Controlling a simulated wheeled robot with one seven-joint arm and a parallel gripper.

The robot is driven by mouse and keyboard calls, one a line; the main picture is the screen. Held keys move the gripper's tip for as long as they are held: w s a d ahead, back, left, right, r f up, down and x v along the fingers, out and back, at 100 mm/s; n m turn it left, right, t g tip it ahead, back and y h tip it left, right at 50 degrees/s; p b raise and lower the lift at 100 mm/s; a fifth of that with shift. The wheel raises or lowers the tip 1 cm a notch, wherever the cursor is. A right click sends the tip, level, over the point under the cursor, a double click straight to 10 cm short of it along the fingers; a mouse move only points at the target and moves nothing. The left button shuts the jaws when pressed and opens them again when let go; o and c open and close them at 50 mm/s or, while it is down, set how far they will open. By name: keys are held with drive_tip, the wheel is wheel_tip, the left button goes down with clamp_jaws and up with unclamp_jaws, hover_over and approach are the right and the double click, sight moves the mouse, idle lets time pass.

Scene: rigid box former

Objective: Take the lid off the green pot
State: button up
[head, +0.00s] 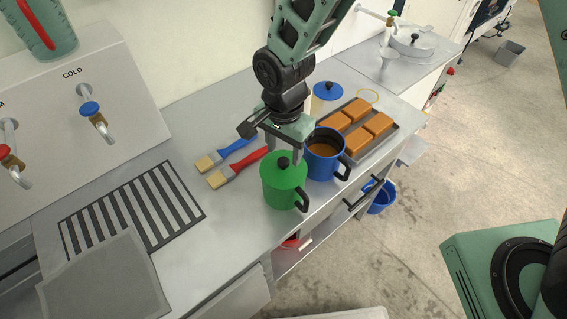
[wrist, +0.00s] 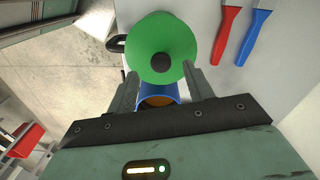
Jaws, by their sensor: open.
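The green pot (head: 284,190) stands upright on the metal counter, with its dark handle toward the lower right in the head view. Its green lid (head: 275,167) is on top, with a round black knob (head: 283,162) at the middle. In the wrist view the green lid (wrist: 160,40) fills the upper middle, and its black knob (wrist: 163,65) shows near the lid's lower edge. My gripper (head: 284,152) is open above the pot. In the wrist view its two fingers (wrist: 162,84) stand apart, one on each side and just below the knob. Nothing is held.
A blue pot (head: 324,160) with brown contents stands open beside the green pot. A blue lid (head: 327,91) and a tray of orange-brown blocks (head: 358,128) lie beyond it. A blue brush (head: 228,152) and a red brush (head: 240,168) lie left. A slatted grate (head: 130,210) is farther left.

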sight(283, 160)
drive_tip(key=shift+f+p, duration=0.8)
drive_tip(key=shift+f, duration=1.2)
drive_tip(key=c, duration=1.1)
drive_tip(key=shift+a+r, duration=0.1)
drive_tip(key=shift+r, duration=0.05)
